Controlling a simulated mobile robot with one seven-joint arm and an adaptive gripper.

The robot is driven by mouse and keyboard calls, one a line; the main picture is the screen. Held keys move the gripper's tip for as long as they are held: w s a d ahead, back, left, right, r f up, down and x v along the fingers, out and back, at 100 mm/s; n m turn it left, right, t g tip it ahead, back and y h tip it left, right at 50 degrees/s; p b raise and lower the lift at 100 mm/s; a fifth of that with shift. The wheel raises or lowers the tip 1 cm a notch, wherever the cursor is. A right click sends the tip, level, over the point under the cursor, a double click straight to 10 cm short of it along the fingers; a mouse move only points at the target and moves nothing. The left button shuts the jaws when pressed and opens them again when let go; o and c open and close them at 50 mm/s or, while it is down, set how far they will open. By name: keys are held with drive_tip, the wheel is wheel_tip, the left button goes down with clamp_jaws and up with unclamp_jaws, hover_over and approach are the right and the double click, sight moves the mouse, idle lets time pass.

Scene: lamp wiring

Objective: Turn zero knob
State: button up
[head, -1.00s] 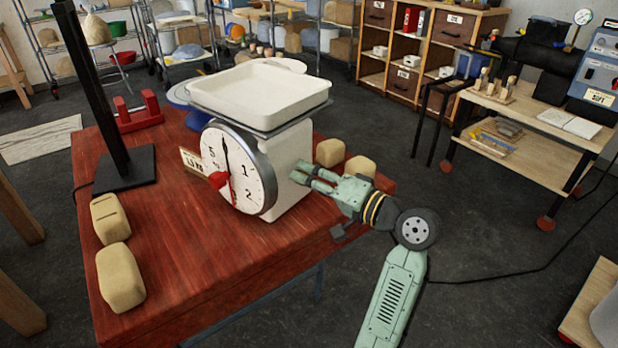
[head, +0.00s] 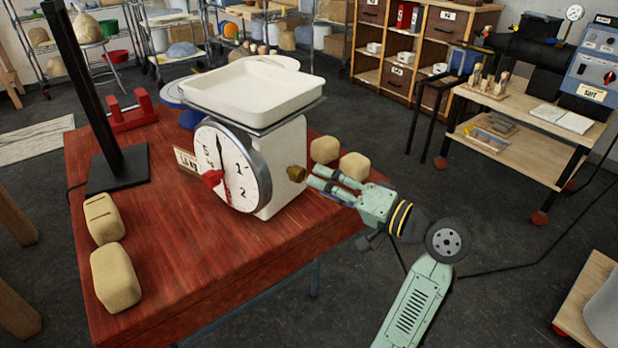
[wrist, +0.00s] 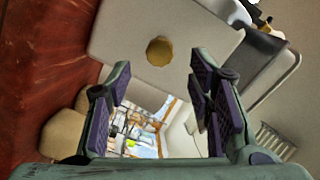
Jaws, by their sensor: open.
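The white dial scale (head: 282,160) stands on the red wooden table. Its round dial (head: 232,165) faces left of my arm, and a white tray (head: 254,90) sits on top. The brass zero knob (head: 297,173) sticks out of the scale's right side. In the wrist view the knob (wrist: 159,51) shows face-on against the white housing, ahead of the fingers and between their lines. My gripper (head: 314,177) is open and empty, just right of the knob and apart from it. It also shows in the wrist view (wrist: 158,90), with its fingers wide apart.
Two tan blocks (head: 354,166) lie behind my gripper near the table's right edge. Two more tan blocks (head: 115,277) are at the left front. A black post (head: 118,165) stands at the left. The table's front middle is clear.

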drive_tip(key=v, duration=0.6)
drive_tip(key=shift+s, duration=0.1)
idle(0.3)
